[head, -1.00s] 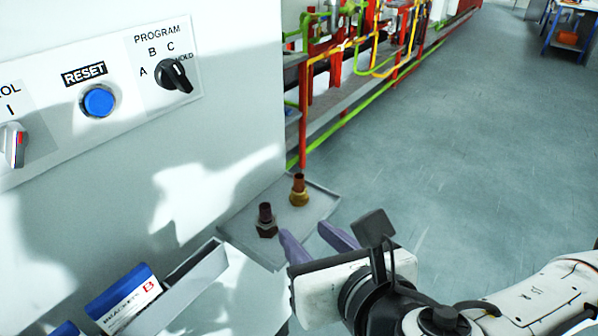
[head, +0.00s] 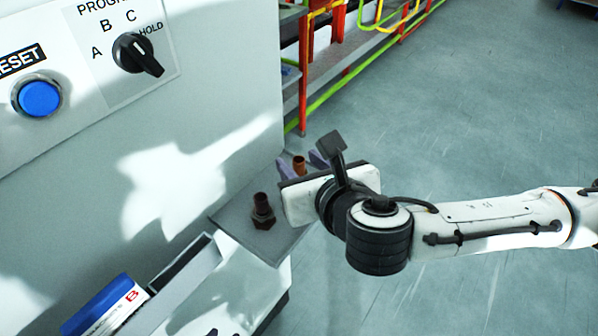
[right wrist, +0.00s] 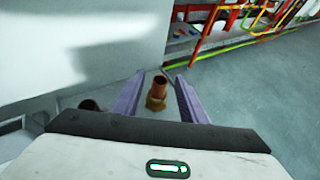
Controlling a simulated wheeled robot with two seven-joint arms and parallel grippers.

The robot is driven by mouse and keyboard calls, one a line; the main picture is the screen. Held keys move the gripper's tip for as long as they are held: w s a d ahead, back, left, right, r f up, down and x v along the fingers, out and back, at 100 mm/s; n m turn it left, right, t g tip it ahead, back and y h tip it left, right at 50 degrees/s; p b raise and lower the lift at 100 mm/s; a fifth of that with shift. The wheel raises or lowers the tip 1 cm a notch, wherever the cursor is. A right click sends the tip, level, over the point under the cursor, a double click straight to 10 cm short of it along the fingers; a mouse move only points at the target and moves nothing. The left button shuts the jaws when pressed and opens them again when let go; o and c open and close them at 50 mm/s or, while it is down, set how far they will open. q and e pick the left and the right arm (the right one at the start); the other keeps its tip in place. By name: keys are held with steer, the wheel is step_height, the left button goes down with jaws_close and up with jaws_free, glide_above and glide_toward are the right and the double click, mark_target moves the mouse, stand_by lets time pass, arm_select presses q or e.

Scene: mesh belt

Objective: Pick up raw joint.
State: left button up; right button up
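Two pipe joints stand upright on a small grey tray (head: 233,217). One has a copper-coloured tube on a brass-coloured base (head: 299,164); the other is dark brown with a hex base (head: 263,213). The pictures do not label either as raw. My right gripper (head: 300,160) is open, its purple fingers on either side of the brass-based joint. In the right wrist view, this joint (right wrist: 157,94) stands between the fingers (right wrist: 159,78) with gaps on both sides. The dark joint (right wrist: 90,104) is outside the left finger, partly hidden. My left gripper is not in view.
A pale machine wall with a blue button (head: 39,98) and a black program knob (head: 139,54) rises beside the tray. A grey holder with a blue-and-white box (head: 108,305) is at the lower left. Open floor lies to the right.

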steer(key=shift+w+a+f, duration=0.2)
steer(key=shift+w+f, duration=0.05)
steer(key=shift+w, duration=0.25)
jaws_close()
